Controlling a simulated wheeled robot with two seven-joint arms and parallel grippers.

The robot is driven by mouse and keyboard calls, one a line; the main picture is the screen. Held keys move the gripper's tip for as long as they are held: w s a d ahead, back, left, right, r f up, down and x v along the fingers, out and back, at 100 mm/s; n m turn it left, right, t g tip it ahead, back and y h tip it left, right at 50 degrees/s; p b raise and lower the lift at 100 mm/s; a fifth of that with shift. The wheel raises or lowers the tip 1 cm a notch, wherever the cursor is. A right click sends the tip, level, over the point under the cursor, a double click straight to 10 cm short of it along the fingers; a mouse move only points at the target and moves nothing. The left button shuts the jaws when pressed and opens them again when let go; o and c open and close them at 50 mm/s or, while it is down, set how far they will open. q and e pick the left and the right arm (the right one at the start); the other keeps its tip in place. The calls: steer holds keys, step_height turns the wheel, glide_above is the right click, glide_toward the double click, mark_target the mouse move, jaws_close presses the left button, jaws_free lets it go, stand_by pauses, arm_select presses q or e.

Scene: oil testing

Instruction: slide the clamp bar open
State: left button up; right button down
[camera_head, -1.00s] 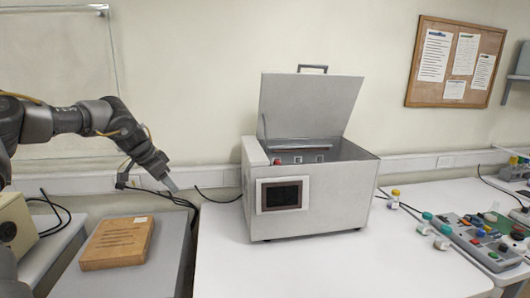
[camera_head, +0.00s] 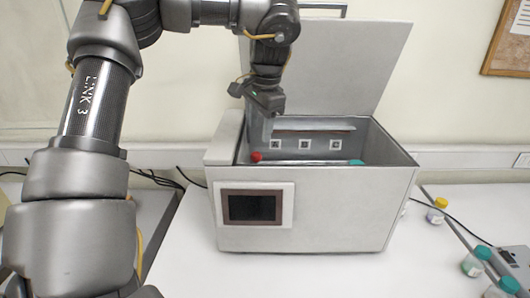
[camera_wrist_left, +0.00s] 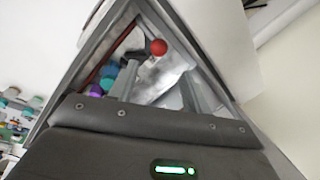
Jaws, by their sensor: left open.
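The grey machine (camera_head: 310,210) stands on the white table with its lid (camera_head: 340,60) raised. A red ball knob (camera_head: 256,157), which looks like the handle of the clamp bar, shows inside near the left wall. The bar itself is mostly hidden. In the left wrist view the red knob (camera_wrist_left: 158,47) lies just beyond the fingertips, between their lines. My left gripper (camera_head: 268,130) points down into the opening from above, close above the knob. In the left wrist view the gripper (camera_wrist_left: 160,82) is open, with nothing held. My right gripper is not in view.
Walls surround the machine's opening, and the raised lid stands close behind my left gripper. A teal-capped item (camera_head: 356,162) shows inside at right. Small capped bottles, one with a yellow cap (camera_head: 440,203), stand on the table at right. The table's front is clear.

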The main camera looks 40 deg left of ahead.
mark_target(256, 152)
arm_select(q)
steer(key=shift+s+a+f, duration=0.15)
steer(key=shift+f, duration=0.15)
steer(key=f, duration=0.2)
steer(key=f+p, duration=0.1)
steer(key=shift+s+a+f, duration=0.15)
steer(key=shift+s+f, duration=0.05)
steer(key=shift+s, duration=0.1)
steer(key=f, duration=0.1)
steer(key=a+f+p, duration=0.1)
steer(key=f, duration=0.1)
steer(key=f+p, duration=0.1)
steer(key=f, duration=0.1)
steer(key=shift+w+a+f, duration=0.15)
steer(key=shift+w, duration=0.25)
steer(key=shift+f, duration=0.25)
steer(key=shift+s+f, duration=0.1)
steer(key=shift+f, duration=0.05)
